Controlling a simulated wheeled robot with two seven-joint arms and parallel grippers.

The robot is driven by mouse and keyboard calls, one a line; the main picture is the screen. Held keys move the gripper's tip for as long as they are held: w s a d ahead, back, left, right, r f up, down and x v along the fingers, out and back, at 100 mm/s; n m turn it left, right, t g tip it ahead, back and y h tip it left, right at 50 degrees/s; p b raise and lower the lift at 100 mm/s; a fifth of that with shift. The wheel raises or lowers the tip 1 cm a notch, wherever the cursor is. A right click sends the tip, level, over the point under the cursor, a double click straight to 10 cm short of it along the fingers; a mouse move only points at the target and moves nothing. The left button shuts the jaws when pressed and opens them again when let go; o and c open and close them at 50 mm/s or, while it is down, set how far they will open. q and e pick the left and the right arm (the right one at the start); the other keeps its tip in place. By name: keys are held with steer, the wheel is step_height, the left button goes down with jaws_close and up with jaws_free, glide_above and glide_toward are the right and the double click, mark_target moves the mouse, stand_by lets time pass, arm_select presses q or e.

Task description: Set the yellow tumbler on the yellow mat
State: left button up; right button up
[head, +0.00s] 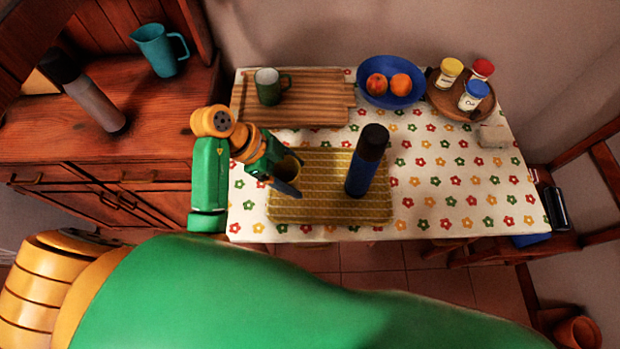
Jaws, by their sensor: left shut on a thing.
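The yellow tumbler (291,167) is in my left gripper (285,178), which is shut on it. Its dark open mouth faces up, and the gripper hides part of its side. Gripper and tumbler are over the left part of the yellow mat (330,209). I cannot tell whether the tumbler's base touches the mat. A tall blue bottle with a black cap (361,172) stands on the right part of the mat. My right gripper is not in view.
Behind the mat are a wooden board (318,99) with a green mug (268,91), a blue bowl (390,99) of fruit, and a round tray (448,105) with jars. A sponge-like block (494,136) lies at right. The table's front right is clear.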

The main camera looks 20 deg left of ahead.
arm_select(q)
steer(key=w+f, duration=0.1)
steer(key=f, duration=0.1)
steer(key=w+d+f, duration=0.1)
steer(key=f, duration=0.2)
steer(key=w+f, duration=0.2)
steer(key=shift+d+f+b, duration=0.3)
steer(key=shift+d+f, duration=0.05)
steer(key=shift+f, duration=0.4)
steer(key=o, duration=1.2)
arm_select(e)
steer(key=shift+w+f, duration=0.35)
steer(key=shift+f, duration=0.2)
arm_select(q)
steer(key=shift+r, duration=0.15)
steer(key=shift+a+r, duration=0.2)
steer(key=shift+r, duration=0.1)
steer(key=p+v, duration=0.1)
steer(key=v, duration=1)
steer(key=shift+a+r+p, duration=0.15)
steer(key=shift+p, duration=0.25)
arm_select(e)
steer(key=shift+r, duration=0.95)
